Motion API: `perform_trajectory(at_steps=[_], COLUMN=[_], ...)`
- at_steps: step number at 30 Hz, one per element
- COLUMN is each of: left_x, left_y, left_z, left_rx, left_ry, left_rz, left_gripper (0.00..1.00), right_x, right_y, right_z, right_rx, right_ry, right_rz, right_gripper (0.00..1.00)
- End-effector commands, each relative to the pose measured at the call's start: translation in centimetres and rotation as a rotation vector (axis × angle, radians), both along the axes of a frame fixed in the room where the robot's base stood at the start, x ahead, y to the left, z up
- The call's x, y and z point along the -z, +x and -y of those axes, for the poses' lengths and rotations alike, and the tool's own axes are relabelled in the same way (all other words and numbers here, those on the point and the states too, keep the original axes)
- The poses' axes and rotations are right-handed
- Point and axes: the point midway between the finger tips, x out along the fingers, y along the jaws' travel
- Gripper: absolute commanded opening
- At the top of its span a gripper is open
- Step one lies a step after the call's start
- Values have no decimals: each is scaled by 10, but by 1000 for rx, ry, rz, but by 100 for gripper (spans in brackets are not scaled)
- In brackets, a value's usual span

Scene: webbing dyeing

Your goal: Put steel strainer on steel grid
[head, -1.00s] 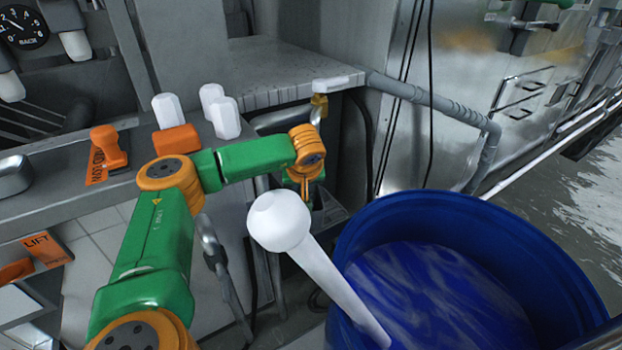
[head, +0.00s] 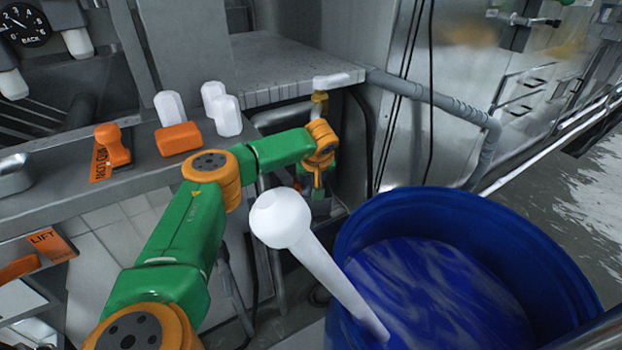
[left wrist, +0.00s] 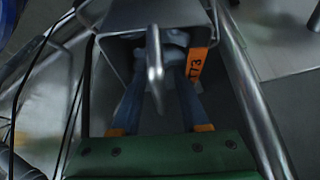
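My left gripper (head: 318,190) hangs beside the metal bench, left of the blue barrel, at the end of the green and orange arm. In the left wrist view, its two blue-grey fingers run from the green palm toward a steel piece with a rounded bar (left wrist: 155,55). The bar lies in front of the fingertips, so I cannot tell whether they are open or grip anything. I cannot tell whether this steel piece is the strainer. I cannot make out the steel grid for certain in either view. My right gripper is out of view.
A blue barrel (head: 350,235) of blue liquid stands at right, with a white round-ended rod (head: 282,215) leaning from it. White bottles (head: 228,115) and an orange block (head: 178,138) sit on the ledge. A steel pipe (head: 430,98) runs behind the barrel.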

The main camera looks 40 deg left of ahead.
Motion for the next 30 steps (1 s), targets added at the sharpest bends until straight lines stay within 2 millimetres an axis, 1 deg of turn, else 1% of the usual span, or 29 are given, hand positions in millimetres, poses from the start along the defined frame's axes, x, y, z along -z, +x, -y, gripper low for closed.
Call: perform_trajectory(at_steps=[7,10,11,18,22,25,30], left_x=[-1,-9,-13,-63,-88,-100,-107], left_y=[0,-1,-3,-20,-29,-34,-37], left_z=[0,2,4,27,38,44,47], left_rx=[-1,0,1,2,3,1,0], left_ry=[0,-1,-2,-1,0,0,-1], left_rz=[0,2,2,5,4,2,1], left_gripper=[44,44,44,44,44,44,44], right_x=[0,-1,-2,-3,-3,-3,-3], right_y=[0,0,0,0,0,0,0], right_z=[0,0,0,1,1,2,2], right_rx=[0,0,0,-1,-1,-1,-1], right_ry=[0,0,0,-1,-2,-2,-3], right_rz=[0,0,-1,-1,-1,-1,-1], right_gripper=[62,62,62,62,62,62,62])
